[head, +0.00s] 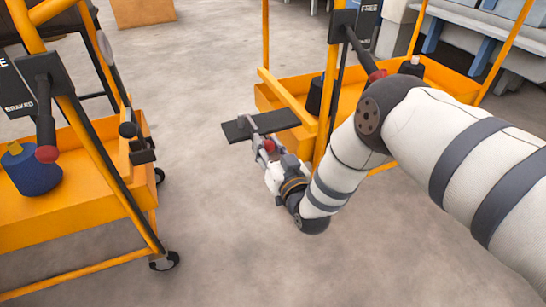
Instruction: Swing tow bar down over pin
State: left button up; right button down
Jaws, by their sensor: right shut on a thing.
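A dark flat bar (276,121), which looks like the tow bar, sticks out leftward from the right cart (296,90). A small grey upright piece stands near its left end. My right gripper (262,140) is at the near edge of this bar, shut on it, with a red part between its fingers. The gripper hides part of the contact. Dark fittings (142,156) sit at the right end of the left cart (100,203); I cannot tell which is the pin. A floor gap separates the bar from these fittings. My left gripper is not in view.
The left cart carries a blue yarn cone (33,172) and a red-knobbed lever (46,153) by a BRAKED label. The right cart has a red-knobbed lever (376,74) by a FREE label, and dark cones. Clear concrete floor (205,190) lies between the carts.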

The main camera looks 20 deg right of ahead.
jog(key=shift+w, duration=0.1)
notch_tip(320, 180, down, 2)
jog(key=shift+f+m+b, duration=0.25)
jog(key=shift+m+b, duration=0.15)
jog(key=shift+b, duration=0.15)
jog(key=shift+s+r, duration=0.25)
jog(key=shift+f, duration=0.15)
dwell(0.5)
jog(key=c, duration=1.2)
grip_release()
jog(key=shift+f, duration=0.1)
jog(key=shift+w+f, duration=0.1)
jog(key=shift+w, duration=0.05)
jog(key=shift+r, duration=0.25)
jog(key=s, duration=1.2)
jog(key=shift+d, duration=0.15)
